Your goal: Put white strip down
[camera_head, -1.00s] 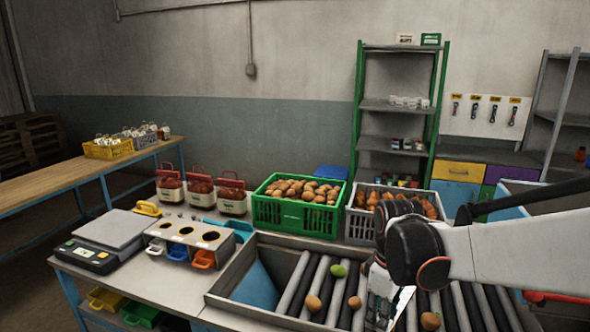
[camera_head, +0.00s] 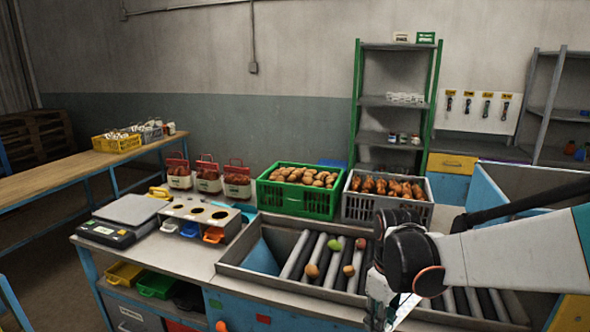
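My gripper (camera_head: 376,312) hangs at the bottom of the view, right of centre, in front of the roller tray's near edge. A thin, pale white strip (camera_head: 404,308) slants out beside its fingers. The strip keeps the same place against the gripper in both frames, so the gripper appears shut on it. The fingertips and the strip's lower end are partly hidden or cut off by the frame's edge.
A roller tray (camera_head: 262,290) holds several loose round items. Behind it stand a green crate (camera_head: 290,203) and a grey crate (camera_head: 360,208), both filled. A scale (camera_head: 120,222) and a holed box (camera_head: 200,214) stand left.

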